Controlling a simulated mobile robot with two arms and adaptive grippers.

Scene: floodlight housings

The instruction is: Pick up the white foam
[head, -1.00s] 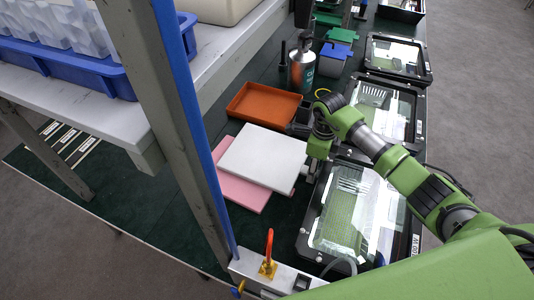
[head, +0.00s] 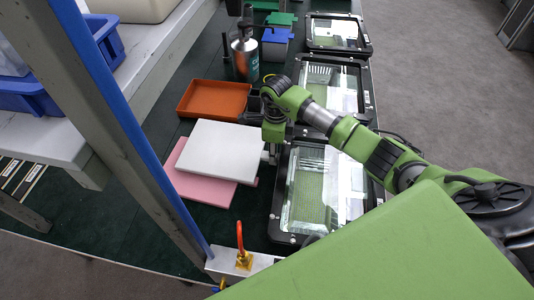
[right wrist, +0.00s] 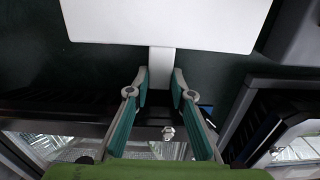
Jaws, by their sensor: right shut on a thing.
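The white foam (head: 222,150) is a flat slab over a pink slab (head: 205,187) on the dark green table. In the right wrist view the white foam (right wrist: 165,22) fills the top, and a narrow pale tab runs from its near edge between the fingers. My right gripper (right wrist: 160,82) is shut on this tab, a finger on each side. In the head view my right gripper (head: 268,153) is at the foam's right edge, partly hidden by its own wrist. I cannot tell whether the foam is clear of the pink slab. My left gripper is not in view.
An orange tray (head: 213,99) lies behind the foam. Floodlight housings (head: 288,228) line the table's right side, close to my arm. A metal post with a blue strip (head: 128,125) and a shelf (head: 140,85) stand at left. A spray can (head: 245,58) is farther back.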

